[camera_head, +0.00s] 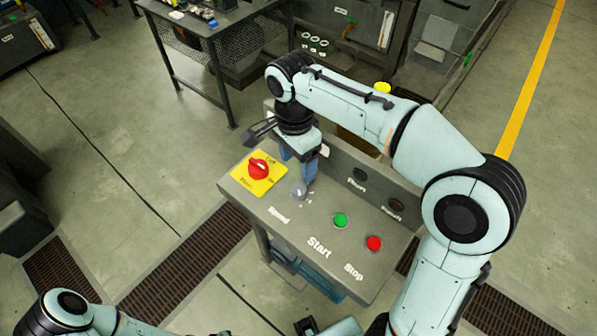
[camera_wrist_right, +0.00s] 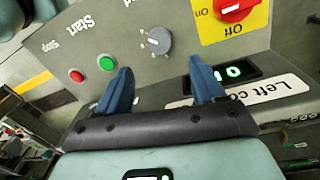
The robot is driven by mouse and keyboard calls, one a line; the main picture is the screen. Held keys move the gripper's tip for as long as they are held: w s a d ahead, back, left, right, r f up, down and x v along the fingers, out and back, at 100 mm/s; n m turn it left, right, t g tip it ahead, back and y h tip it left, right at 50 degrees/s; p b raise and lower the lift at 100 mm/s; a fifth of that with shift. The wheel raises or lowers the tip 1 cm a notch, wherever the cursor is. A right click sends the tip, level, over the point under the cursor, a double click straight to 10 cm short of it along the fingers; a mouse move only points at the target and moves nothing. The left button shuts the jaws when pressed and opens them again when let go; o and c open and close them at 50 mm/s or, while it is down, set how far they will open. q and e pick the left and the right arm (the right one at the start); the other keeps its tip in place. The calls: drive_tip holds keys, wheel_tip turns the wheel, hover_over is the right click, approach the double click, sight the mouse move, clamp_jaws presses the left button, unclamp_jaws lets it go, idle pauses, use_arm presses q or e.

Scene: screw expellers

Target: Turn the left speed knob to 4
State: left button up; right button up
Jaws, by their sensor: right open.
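The grey speed knob (camera_head: 298,192) sits on the sloped control panel (camera_head: 262,203), above the "Speed" label. In the right wrist view the knob (camera_wrist_right: 157,41) shows a pale pointer mark, and its scale numbers are too small to read. My right gripper (camera_head: 299,172) points down at the panel from above, close to the knob. In the wrist view its two blue fingers (camera_wrist_right: 162,82) are apart, with nothing between them, and the knob lies beyond the tips. A small display with green digits (camera_wrist_right: 228,73) is partly hidden by a finger.
A red rotary switch (camera_head: 258,168) on a yellow plate stands left of the knob. The green start button (camera_head: 341,220) and red stop button (camera_head: 374,243) lie to the right. A raised back strip (camera_head: 368,181) with dark displays runs behind. A workbench (camera_head: 214,22) stands farther back.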

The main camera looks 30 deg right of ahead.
drive_tip(key=shift+w+r+p, duration=0.15)
drive_tip(key=shift+r+p, duration=0.2)
drive_tip(key=shift+r, duration=1.75)
